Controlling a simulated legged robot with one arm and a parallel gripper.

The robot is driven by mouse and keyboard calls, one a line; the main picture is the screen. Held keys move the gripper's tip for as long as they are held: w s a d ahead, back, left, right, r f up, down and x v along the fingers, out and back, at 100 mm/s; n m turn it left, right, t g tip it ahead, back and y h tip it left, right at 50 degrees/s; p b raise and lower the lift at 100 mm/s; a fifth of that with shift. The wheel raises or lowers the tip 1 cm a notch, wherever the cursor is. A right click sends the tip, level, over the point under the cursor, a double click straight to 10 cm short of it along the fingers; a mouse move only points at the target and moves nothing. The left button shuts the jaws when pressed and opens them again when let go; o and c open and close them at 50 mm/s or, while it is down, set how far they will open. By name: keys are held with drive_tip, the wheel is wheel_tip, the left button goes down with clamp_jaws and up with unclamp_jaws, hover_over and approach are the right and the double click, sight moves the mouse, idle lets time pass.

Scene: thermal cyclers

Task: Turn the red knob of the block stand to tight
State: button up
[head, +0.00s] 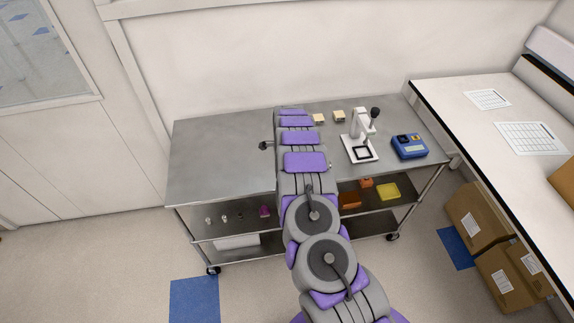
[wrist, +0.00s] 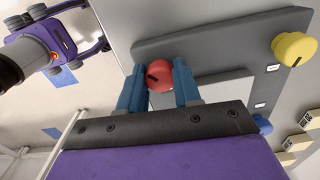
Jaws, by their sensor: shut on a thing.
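The red knob (wrist: 158,75) shows in the wrist view, on the dark grey block stand (wrist: 230,45). My gripper (wrist: 160,82) has its two blue fingers on either side of the red knob and is shut on it. A yellow knob (wrist: 294,48) sits on the same stand at the right of the wrist view, apart from my gripper. In the head view my arm covers the stand and the knobs.
The steel cart (head: 215,150) has a clear left top. On its right are a white device (head: 360,150), a blue device (head: 409,147) and small tan blocks (head: 339,116). Cardboard boxes (head: 480,215) stand on the floor at right, by a white bench (head: 470,100).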

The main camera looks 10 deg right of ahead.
drive_tip(key=shift+w+a+r+m, duration=0.1)
drive_tip(key=shift+w+m, duration=0.05)
drive_tip(key=shift+m, duration=0.35)
drive_tip(key=o, duration=1.1)
drive_tip(key=shift+a, duration=0.1)
drive_tip(key=shift+c, duration=0.2)
wheel_tip(320, 180, up, 17)
drive_tip(key=shift+a+r, duration=0.1)
